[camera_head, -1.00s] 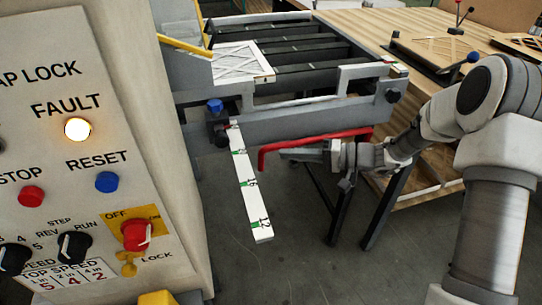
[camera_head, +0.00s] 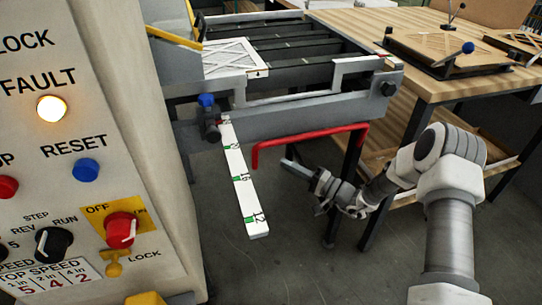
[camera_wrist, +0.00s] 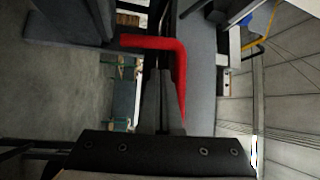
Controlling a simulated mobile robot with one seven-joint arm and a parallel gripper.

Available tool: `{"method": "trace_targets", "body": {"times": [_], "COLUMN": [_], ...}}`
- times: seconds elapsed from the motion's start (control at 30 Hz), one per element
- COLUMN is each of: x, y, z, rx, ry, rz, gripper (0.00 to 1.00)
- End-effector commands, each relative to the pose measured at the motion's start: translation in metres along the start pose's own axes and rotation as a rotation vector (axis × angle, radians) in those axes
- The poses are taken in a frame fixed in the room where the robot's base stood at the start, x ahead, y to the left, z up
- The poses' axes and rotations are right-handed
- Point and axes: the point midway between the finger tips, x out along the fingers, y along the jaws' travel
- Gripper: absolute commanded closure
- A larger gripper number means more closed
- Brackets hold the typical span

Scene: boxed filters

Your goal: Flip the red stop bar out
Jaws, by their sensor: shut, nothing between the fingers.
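The red stop bar (camera_head: 312,138) is a bent red rod along the front of the grey machine frame, its left end bent downward, in the head view. In the wrist view the red stop bar (camera_wrist: 179,80) runs beside the fingers, with its bent part across the top. My gripper (camera_head: 286,163) is shut and empty, its tip just below the bar near the left bend. In the wrist view my gripper (camera_wrist: 158,85) lies close to the bar; I cannot tell whether they touch.
A white numbered scale (camera_head: 243,185) sticks out left of the bar. The control cabinet (camera_head: 130,45) with a lit fault lamp (camera_head: 51,108) stands at left. A wooden table (camera_head: 440,85) stands at right. Open floor (camera_head: 300,260) lies below the bar.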

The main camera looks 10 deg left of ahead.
Motion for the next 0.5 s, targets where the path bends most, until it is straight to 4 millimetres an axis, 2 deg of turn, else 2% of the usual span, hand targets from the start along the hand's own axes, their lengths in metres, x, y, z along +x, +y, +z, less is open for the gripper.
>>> {"method": "trace_targets", "body": {"times": [0.3,0.5], "x": [0.054,0.084], "y": [0.001,0.001], "z": [0.002,0.001], "rx": [-0.002,-0.002], "ry": [-0.006,-0.004], "rz": [-0.001,-0.001], "gripper": [1.00,1.00]}}
